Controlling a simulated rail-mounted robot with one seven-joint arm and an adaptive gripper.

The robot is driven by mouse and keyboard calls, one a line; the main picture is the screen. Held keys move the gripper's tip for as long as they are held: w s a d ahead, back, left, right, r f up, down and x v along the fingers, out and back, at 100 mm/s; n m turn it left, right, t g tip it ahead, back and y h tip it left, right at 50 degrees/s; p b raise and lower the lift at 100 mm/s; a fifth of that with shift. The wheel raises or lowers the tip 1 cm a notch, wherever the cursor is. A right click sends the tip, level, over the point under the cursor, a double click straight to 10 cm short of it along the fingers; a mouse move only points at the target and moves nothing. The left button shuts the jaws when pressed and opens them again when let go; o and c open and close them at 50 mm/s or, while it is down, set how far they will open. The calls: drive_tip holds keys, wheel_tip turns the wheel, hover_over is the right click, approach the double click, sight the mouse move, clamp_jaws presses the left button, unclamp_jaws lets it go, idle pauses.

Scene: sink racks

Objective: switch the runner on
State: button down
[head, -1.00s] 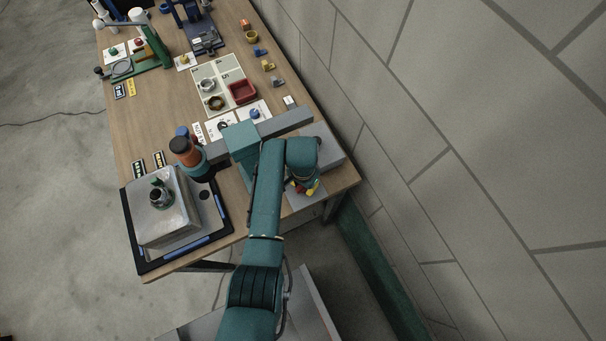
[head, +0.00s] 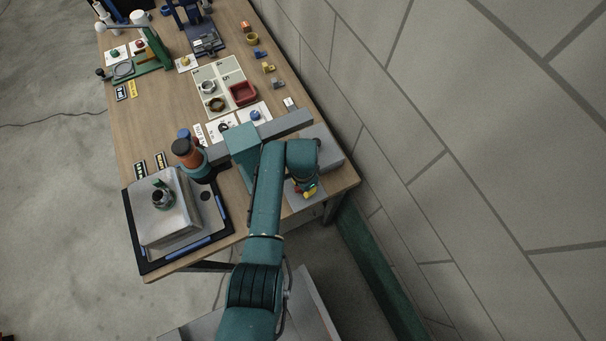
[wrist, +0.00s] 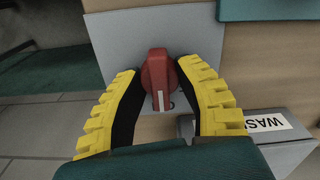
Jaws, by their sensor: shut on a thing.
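A red rotary knob (wrist: 158,72) with a white pointer line sits on a grey plate (wrist: 112,30) in the wrist view. Its pointer faces the bottom of that picture. My gripper (wrist: 158,80) has its yellow-backed, black-padded fingers on either side of the knob and is shut on it. In the head view my gripper (head: 308,191) is at the near right corner of the bench, below my arm's end, and hides most of the knob there.
A grey box on a black tray (head: 137,262) stands at the bench's near left. The wall (head: 430,150) runs close along the right side.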

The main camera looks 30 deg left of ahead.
drive_tip(key=shift+s+f, duration=0.15)
drive_tip(key=shift+f, duration=0.05)
drive_tip(key=c, duration=0.6)
unclamp_jaws()
drive_tip(key=shift+r, duration=0.1)
drive_tip(key=shift+r, duration=0.15)
wheel_tip(320, 180, up, 12)
